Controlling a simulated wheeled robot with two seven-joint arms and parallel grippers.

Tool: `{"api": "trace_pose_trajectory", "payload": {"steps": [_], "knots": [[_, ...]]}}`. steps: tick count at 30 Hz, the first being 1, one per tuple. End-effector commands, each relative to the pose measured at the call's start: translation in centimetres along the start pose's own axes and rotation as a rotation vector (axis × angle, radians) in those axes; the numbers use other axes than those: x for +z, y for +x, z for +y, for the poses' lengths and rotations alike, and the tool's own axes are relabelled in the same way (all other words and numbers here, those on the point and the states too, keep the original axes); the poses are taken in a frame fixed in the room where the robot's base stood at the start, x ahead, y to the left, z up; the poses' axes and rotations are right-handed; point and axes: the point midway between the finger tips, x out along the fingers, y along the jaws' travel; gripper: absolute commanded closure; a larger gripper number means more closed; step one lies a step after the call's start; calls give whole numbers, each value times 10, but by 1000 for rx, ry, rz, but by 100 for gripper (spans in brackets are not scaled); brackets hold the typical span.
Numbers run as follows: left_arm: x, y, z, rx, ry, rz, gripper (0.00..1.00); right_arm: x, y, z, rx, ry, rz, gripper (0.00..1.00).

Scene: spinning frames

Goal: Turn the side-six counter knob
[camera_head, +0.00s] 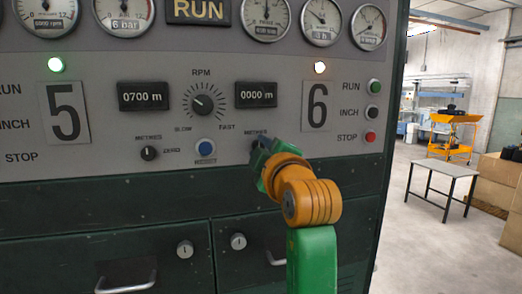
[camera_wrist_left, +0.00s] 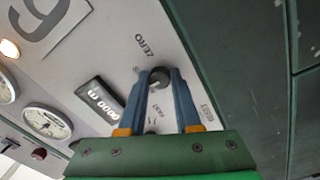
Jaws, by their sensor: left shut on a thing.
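The side-six counter knob (camera_wrist_left: 158,78) is a small dark round knob on the grey control panel (camera_head: 100,190). In the head view it is mostly hidden behind my left gripper (camera_head: 262,150). In the wrist view my left gripper (camera_wrist_left: 160,76) has its two blue fingers on either side of the knob, shut on it. The side-six counter (camera_head: 256,95) above reads 0000 m and also shows in the wrist view (camera_wrist_left: 101,103). The large 6 plate (camera_head: 317,106) is to its right. My right gripper is not in view.
The side-five knob (camera_head: 149,153), blue button (camera_head: 205,148) and speed dial (camera_head: 207,103) are to the left. Side-six push buttons (camera_head: 372,112) are to the right. Drawers with handles (camera_head: 126,284) lie below. A table (camera_head: 443,172) stands on open floor at right.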

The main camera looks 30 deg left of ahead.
Motion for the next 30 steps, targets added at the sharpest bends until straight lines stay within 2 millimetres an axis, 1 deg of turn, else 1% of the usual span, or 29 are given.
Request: {"api": "trace_pose_trajectory", "payload": {"steps": [10,11,12,14,23,26,30], "knots": [[0,0,0,1,-4,-1,100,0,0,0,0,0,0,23],[0,0,0,1,-4,-1,65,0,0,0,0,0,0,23],[0,0,0,1,-4,-1,55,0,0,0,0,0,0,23],[0,0,0,1,-3,-1,38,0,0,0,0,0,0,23],[1,-2,0,1,-2,-1,38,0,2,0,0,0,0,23],[3,-17,-4,4,-4,-2,38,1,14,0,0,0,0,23],[2,-48,-5,5,-4,0,38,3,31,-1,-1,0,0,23]]}}
